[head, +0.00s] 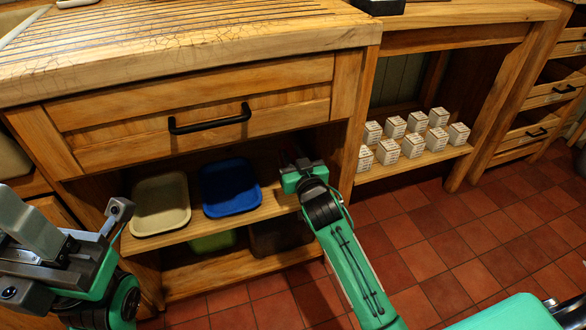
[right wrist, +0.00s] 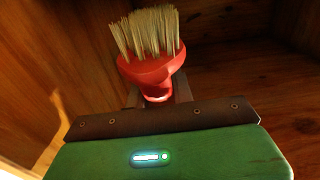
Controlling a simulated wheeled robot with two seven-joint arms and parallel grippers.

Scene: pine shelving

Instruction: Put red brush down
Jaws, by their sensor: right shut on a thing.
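The red brush (right wrist: 152,70) with pale bristles shows in the right wrist view, bristles up, just beyond my right gripper (right wrist: 160,95). In the head view my right gripper (head: 294,162) reaches into the right part of the open shelf under the drawer. It is shut on the brush, whose handle is mostly hidden between the jaws. The brush cannot be made out in the head view. Whether it touches the shelf board (head: 275,204) cannot be told. My left gripper (head: 112,216) is at the left, in front of the cabinet; its jaw opening is unclear.
A cream tray (head: 160,204) and a blue tray (head: 230,187) sit on the same shelf, left of my right gripper. A green container (head: 212,242) and a dark one (head: 280,236) are below. Several white boxes (head: 412,146) stand in the bay right of the upright (head: 352,125).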

